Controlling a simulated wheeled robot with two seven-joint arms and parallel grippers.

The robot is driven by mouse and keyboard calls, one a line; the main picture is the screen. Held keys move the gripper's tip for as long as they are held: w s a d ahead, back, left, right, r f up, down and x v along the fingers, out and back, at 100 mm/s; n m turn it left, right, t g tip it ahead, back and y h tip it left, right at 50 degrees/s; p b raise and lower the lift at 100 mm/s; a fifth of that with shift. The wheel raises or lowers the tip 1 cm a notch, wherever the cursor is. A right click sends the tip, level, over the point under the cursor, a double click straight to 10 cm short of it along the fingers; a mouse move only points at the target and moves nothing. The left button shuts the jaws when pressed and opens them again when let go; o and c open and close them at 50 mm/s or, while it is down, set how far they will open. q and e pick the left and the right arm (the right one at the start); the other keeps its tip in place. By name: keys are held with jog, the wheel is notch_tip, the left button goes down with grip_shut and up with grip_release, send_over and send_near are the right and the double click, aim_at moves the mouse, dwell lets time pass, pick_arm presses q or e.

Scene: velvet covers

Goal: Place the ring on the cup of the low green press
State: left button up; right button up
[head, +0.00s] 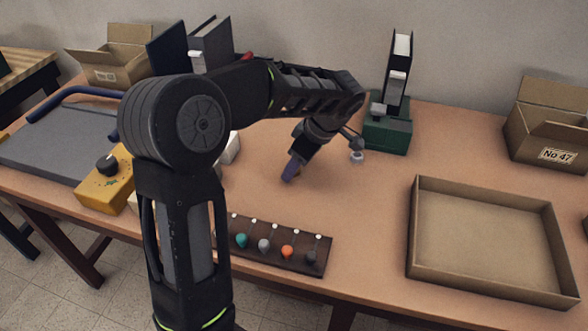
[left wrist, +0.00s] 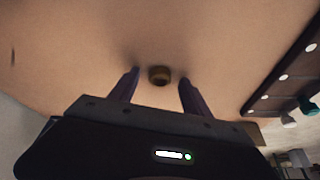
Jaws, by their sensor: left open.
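My right gripper is not in view.
A dark rack (head: 275,262) with several coloured knobs lies at the front edge. An empty shallow box (head: 490,286) is at the right, with a cardboard box (head: 548,125) behind. A yellow block (head: 104,192) and grey board stand left. Table between gripper and shallow box is clear.

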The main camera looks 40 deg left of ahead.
pick_arm(q)
jog(key=shift+c, duration=0.2)
grip_shut()
dwell(0.3)
notch_tip(320, 180, up, 10)
jog(key=p, duration=0.2)
dwell(0.4)
dwell(0.5)
